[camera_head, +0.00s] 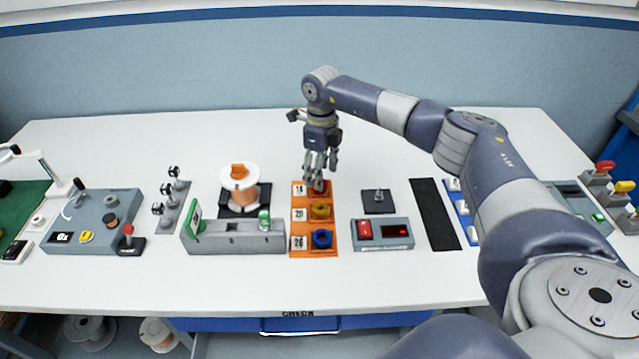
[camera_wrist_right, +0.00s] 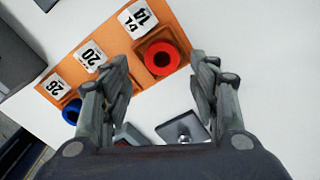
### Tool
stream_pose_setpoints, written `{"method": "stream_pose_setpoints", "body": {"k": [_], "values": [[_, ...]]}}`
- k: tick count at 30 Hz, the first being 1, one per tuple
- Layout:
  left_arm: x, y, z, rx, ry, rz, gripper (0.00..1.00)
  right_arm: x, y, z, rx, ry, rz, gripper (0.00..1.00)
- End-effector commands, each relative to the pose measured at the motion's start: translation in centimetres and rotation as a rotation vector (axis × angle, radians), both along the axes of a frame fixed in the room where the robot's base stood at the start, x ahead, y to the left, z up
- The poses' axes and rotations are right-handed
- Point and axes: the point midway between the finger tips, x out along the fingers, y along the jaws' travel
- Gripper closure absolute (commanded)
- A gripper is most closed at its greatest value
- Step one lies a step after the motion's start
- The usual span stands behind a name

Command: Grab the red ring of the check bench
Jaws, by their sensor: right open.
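The red ring (camera_wrist_right: 162,58) sits in the end pocket of the orange tray (camera_head: 299,219), by the label 14. In the head view the red ring (camera_head: 319,187) is mostly hidden behind my right gripper (camera_head: 319,178). My right gripper (camera_wrist_right: 165,90) is open and empty, pointing down over that end of the tray. In the right wrist view the ring shows beyond and between its spread fingers, apart from them. My left gripper is not in view.
A spool (camera_head: 239,186) and a grey-green fixture (camera_head: 235,236) stand left of the tray. A small dark plate with a peg (camera_head: 378,200) and a box with a red switch (camera_head: 383,234) stand to its right. The table behind is clear.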

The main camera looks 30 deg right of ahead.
Motion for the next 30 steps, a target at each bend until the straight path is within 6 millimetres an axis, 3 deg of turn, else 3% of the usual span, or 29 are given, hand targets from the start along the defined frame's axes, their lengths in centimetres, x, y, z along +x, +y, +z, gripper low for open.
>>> {"method": "stream_pose_setpoints", "body": {"k": [3,8,16,22,30], "values": [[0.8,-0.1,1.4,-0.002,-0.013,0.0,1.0,0.4,-0.1,-1.4,-0.001,0.003,-0.001,0.45],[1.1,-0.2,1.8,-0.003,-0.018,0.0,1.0,0.4,-0.1,-3.3,-0.001,0.003,-0.001,0.45],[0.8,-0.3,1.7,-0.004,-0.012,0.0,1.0,0.4,-0.1,-3.7,0.0,0.0,0.0,0.45],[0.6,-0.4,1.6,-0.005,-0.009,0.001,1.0,0.4,-0.1,-3.7,0.0,0.0,-0.001,0.9],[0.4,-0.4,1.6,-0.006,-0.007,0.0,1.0,0.4,-0.1,-3.6,0.0,0.0,-0.001,0.93]]}}
